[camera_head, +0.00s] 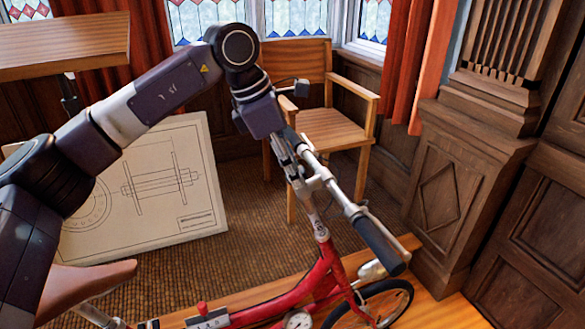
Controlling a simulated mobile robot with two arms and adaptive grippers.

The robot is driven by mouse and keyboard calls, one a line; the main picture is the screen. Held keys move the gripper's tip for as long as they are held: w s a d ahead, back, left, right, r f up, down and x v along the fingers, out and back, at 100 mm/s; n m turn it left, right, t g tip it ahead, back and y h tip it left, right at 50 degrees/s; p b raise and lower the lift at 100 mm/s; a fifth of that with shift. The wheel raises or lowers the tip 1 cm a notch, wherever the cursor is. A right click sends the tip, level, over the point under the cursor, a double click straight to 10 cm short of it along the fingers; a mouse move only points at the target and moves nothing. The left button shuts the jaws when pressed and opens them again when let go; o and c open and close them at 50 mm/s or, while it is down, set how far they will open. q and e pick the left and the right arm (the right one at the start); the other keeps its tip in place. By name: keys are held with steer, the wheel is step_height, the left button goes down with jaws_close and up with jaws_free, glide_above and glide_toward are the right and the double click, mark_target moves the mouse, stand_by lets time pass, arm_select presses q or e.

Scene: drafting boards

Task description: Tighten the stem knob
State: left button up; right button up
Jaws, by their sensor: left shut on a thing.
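A red folding bicycle (325,265) stands at the lower middle, its silver stem (312,208) rising to the handlebar (334,186). A black grip (379,242) is on the near end of the bar. My left gripper (291,166) reaches down from above to the top of the stem, beside the handlebar. Its fingers are shut at the stem knob, which they mostly hide, so its exact seat cannot be told. My right gripper is not in view.
A wooden armchair (330,127) stands behind the handlebar. A drawing board (160,215) leans at the left behind my arm. A wooden tabletop (60,47) is at upper left. A carved wood pillar (445,195) stands right of the bicycle. Carpet (245,225) lies open between board and chair.

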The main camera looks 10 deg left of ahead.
arm_select(q)
steer(key=m, duration=0.6)
steer(key=shift+r, duration=0.15)
steer(key=m, duration=0.7)
steer(key=shift+m+g, duration=0.3)
steer(key=shift+m, duration=0.1)
steer(key=m+p, duration=0.1)
steer(key=m, duration=0.3)
steer(key=shift+w+m, duration=0.1)
steer(key=shift+m, duration=1.9)
steer(key=o, duration=1.2)
steer(key=shift+c, duration=0.2)
